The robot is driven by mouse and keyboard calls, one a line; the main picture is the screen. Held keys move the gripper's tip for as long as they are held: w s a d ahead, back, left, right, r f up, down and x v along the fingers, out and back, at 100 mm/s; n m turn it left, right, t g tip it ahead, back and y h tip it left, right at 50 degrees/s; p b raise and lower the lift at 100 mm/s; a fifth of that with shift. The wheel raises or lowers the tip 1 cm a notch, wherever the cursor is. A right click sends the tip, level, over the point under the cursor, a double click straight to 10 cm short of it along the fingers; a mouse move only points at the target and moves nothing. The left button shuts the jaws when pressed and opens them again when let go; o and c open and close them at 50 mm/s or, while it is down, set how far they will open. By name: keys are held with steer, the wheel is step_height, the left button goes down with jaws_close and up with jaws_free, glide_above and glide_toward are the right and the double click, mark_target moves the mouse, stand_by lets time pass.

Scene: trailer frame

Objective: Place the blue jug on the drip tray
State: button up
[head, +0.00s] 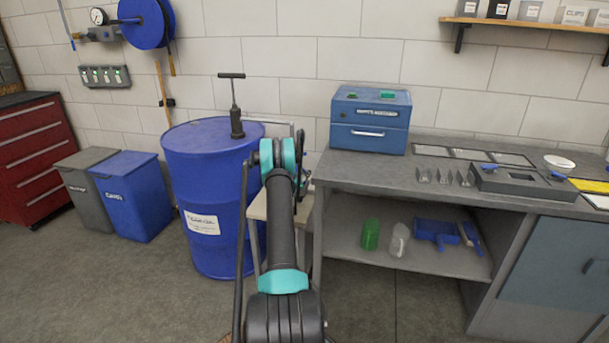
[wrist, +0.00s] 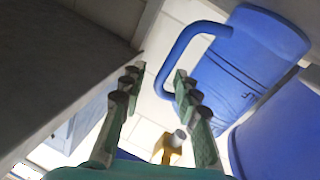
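The blue jug (wrist: 245,65) shows large in the wrist view at upper right, tilted in the picture, with measure marks on its side. Its curved handle (wrist: 181,45) points left, toward my gripper (wrist: 156,78). My gripper is open, with fingers apart and nothing clearly held. The right finger overlaps the handle's lower part; I cannot tell whether the handle lies between the fingers or beyond them. In the head view my arm hides the gripper and the jug. I cannot identify the drip tray for certain.
A blue drum (head: 205,165) with a pump stands left of my arm. A small stand (head: 257,208) is partly hidden beside it. The grey workbench (head: 440,190) at right holds a blue drawer box (head: 370,120) and a dark tray (head: 523,186). Its lower shelf (head: 350,247) holds bottles.

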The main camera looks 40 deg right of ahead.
steer(key=v, duration=1.2)
steer(key=s+a+r+n+g+y, duration=0.1)
steer(key=s+a+r+y, duration=0.1)
steer(key=s+a+r, duration=0.4)
steer(key=s+a+r+g+y, duration=0.1)
steer(key=s+a+r+y, duration=0.15)
steer(key=a, duration=0.45)
steer(key=s+a+r+n+y, duration=0.1)
steer(key=s+a+r+y, duration=0.15)
steer(key=a+r, duration=0.35)
steer(key=s+a+f+n+g+y, duration=0.1)
steer(key=s+a+f+n+y, duration=0.1)
steer(key=s+a, duration=1.2)
steer(key=s+a+f+n+g+y, duration=0.1)
steer(key=s+a+f+n+y, duration=0.2)
steer(key=s+a, duration=1)
steer(key=s+n+y, duration=0.2)
steer(key=s+y, duration=0.1)
steer(key=shift+s+a+g+y, duration=0.25)
steer(key=shift+a+g+y, duration=0.05)
steer(key=shift+a+g, duration=0.1)
